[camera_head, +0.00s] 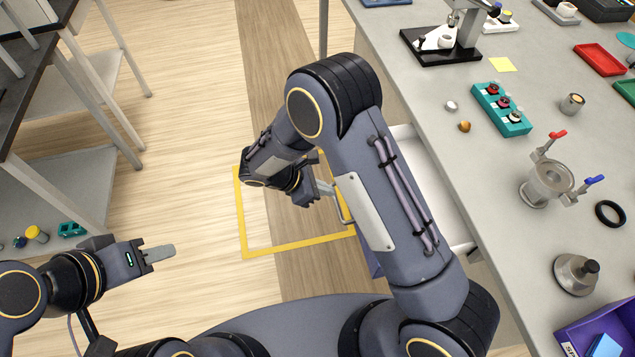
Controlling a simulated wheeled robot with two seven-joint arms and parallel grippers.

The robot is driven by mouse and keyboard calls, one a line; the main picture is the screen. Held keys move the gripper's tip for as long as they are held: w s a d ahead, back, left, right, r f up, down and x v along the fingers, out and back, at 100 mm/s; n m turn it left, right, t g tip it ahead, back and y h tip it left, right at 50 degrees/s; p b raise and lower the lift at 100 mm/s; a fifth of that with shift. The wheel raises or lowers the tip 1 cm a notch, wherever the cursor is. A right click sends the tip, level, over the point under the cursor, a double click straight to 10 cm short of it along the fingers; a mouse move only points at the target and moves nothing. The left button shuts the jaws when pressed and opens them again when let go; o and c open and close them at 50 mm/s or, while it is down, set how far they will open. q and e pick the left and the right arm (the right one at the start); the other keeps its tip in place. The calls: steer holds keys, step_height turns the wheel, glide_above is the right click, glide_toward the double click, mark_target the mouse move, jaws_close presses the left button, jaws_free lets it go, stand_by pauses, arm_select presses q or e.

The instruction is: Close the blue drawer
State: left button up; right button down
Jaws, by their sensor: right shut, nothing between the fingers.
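The drawer (432,172) is pulled out from under the right-hand table, and its pale inside shows past my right arm. A small part of its blue front (371,262) shows below the arm; the rest is hidden. A metal handle (344,212) shows beside the arm. My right gripper (328,189) is shut and empty, close to the handle; I cannot tell whether they touch. My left gripper (160,254) is over the floor at the lower left, well away from the drawer. Only one finger shape shows, so its opening is unclear.
The grey table (430,100) carries a microscope (450,35), a teal block (500,110), a valve fitting (547,182) and a purple bin (600,325). A dark-topped bench (40,85) stands at the left. The floor between, with a yellow outline (243,220), is clear.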

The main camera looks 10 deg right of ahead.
steer(key=shift+p+x, duration=0.45)
steer(key=shift+x, duration=2.15)
steer(key=b, duration=0.6)
glide_toward(428, 175)
steer(key=s, duration=0.1)
steer(key=s+d+f, duration=0.1)
steer(key=s, duration=0.1)
steer(key=shift+s+d+f, duration=0.15)
steer(key=shift+d+f, duration=0.05)
steer(key=shift+d, duration=0.85)
steer(key=shift+d+r, duration=0.2)
steer(key=shift+d, duration=0.05)
